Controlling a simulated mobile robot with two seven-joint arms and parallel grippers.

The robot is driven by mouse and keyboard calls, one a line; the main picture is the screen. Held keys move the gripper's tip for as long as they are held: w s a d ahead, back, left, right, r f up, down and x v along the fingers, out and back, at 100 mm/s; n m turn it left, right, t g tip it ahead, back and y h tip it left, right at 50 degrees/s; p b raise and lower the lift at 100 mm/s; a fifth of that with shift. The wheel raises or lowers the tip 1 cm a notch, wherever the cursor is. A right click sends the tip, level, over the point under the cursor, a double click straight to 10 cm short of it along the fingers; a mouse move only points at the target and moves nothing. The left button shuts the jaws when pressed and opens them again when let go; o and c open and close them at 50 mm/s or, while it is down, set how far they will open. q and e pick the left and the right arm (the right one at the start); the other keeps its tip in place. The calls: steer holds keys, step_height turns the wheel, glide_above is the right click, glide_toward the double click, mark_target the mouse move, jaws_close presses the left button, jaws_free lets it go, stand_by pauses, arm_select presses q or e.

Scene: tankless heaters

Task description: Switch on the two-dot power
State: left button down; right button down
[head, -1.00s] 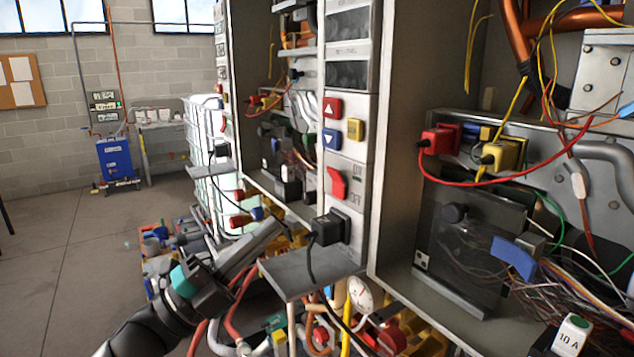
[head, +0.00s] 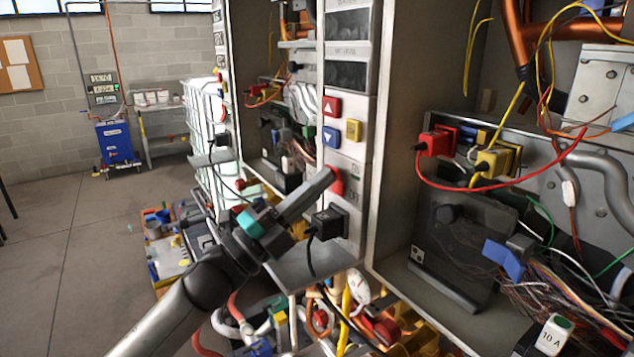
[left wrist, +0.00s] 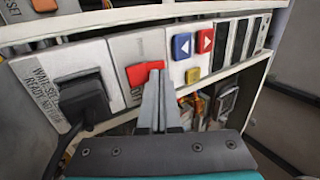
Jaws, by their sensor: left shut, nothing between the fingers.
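A red rocker switch (head: 338,184) sits on the front panel of the nearer white heater cabinet, partly hidden by my left gripper in the head view. It also shows in the left wrist view (left wrist: 138,73). My left gripper (head: 329,177) is shut and empty, its fingertips (left wrist: 157,74) at the switch's edge; I cannot tell whether they touch it. ON/OFF lettering stands beside the switch. I cannot make out any dot marks or the switch's exact position. My right gripper is not in view.
A black plug (head: 328,223) with a cable sits just below the switch. Red (head: 331,106), blue (head: 331,137) and yellow (head: 354,129) buttons are above it. A grey shelf (head: 310,272) juts out below. An open cabinet with wires and red and yellow plugs stands at right.

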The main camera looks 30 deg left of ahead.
arm_select(q)
steer(key=shift+r, duration=0.2)
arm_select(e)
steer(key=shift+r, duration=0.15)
arm_select(q)
steer(key=shift+w+d+r, duration=0.1)
steer(key=shift+r, duration=0.05)
steer(key=shift+w, duration=0.1)
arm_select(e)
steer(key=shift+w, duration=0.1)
